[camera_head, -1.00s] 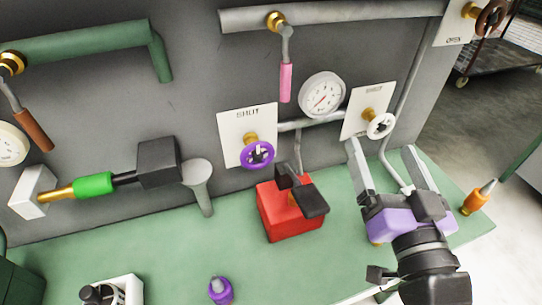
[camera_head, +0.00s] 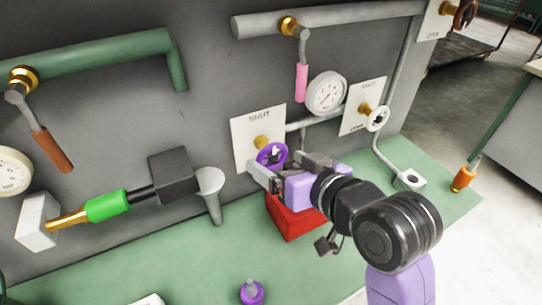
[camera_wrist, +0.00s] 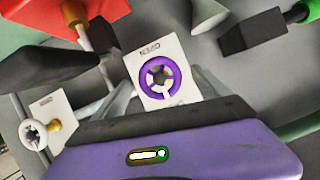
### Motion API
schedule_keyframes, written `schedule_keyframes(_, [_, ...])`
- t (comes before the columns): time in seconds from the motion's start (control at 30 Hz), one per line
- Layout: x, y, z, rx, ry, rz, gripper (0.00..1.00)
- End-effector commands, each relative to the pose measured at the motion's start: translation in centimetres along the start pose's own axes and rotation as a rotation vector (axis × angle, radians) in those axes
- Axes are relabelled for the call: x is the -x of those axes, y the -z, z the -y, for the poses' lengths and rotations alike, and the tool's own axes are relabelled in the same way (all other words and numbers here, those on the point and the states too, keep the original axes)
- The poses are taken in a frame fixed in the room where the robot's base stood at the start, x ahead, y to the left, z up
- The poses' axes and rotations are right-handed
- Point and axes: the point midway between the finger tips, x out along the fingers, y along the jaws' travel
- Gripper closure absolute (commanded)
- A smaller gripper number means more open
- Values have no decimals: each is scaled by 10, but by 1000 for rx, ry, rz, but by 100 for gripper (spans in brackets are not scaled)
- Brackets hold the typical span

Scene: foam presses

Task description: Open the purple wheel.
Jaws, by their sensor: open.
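The purple wheel (camera_head: 270,155) is mounted on a white plate (camera_head: 258,122) marked SHUT on the grey panel. In the wrist view the purple wheel (camera_wrist: 158,77) faces the camera, with pale spokes, and the word OPEN shows upside down on its plate (camera_wrist: 150,52). My gripper (camera_head: 279,167) is open in front of the wheel. In the wrist view its grey fingers stand on either side of the wheel. I cannot tell whether they touch the rim. In the head view the gripper hides the lower part of the wheel.
A white wheel (camera_head: 377,118), a gauge (camera_head: 326,93) and a pink-handled lever (camera_head: 301,82) are to the right. The green bench front is mostly clear.

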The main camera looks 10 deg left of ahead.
Motion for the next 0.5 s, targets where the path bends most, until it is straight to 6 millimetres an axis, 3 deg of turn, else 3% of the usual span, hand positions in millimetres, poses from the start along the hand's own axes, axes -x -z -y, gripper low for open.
schedule_keyframes(0.2, [-27,0,0,0,-1,1,14])
schedule_keyframes(0.5, [-36,0,0,1,-1,-1,14])
